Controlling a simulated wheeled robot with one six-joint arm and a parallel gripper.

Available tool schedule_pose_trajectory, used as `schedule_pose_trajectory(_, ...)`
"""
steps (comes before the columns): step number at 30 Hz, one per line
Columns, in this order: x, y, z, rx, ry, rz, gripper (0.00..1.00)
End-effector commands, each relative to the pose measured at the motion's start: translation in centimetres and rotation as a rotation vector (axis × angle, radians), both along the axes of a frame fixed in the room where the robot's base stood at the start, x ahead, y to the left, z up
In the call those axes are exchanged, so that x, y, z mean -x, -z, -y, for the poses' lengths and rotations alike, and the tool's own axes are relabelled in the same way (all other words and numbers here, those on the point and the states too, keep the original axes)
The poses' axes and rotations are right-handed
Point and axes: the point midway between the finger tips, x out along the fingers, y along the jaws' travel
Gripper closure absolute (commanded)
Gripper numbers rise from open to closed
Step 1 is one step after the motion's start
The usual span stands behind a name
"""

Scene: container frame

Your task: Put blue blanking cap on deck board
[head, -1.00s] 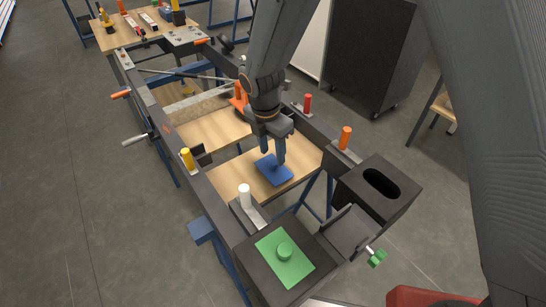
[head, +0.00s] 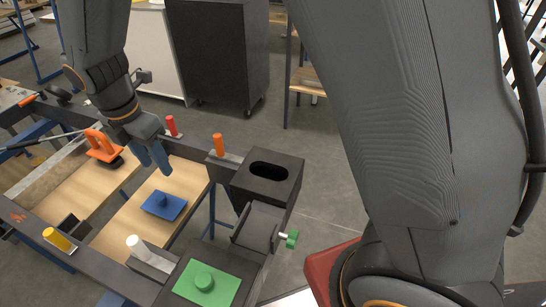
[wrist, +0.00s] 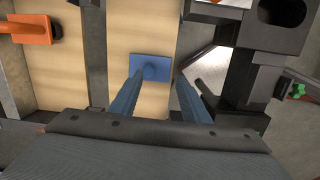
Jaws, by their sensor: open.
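The blue blanking cap (head: 163,206), a square plate with a small round knob, lies flat on the light wooden deck board (head: 124,228). In the wrist view the cap (wrist: 150,66) lies on the board (wrist: 137,22) beyond my fingertips. My gripper (head: 157,171) is open and empty, its blue fingers pointing down above the cap and apart from it. In the wrist view my gripper (wrist: 159,75) has its fingers spread, the left one overlapping the cap's lower edge in the picture.
An orange-handled piece (head: 103,147) stands on the neighbouring board. Red (head: 171,126), orange (head: 218,145), yellow (head: 58,239) and white (head: 139,246) posts line the dark frame. A green plate with a knob (head: 205,283) and a slotted dark box (head: 268,172) are at the near end.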

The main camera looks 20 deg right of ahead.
Motion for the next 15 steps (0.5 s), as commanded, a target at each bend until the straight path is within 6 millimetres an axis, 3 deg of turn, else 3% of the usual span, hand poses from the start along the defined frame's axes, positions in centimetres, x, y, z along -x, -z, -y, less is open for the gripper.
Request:
schedule_pose_trajectory(1, -0.2, -0.3, 2.8, -0.014, 0.146, 0.002, 0.58)
schedule_pose_trajectory(5, 0.3, -0.7, 10.2, -0.065, 0.630, 0.009, 0.58)
schedule_pose_trajectory(9, 2.4, -0.9, 17.7, -0.115, 1.177, 0.019, 0.58)
schedule_pose_trajectory(15, 6.9, -0.7, 25.7, -0.170, 1.888, 0.035, 0.58)
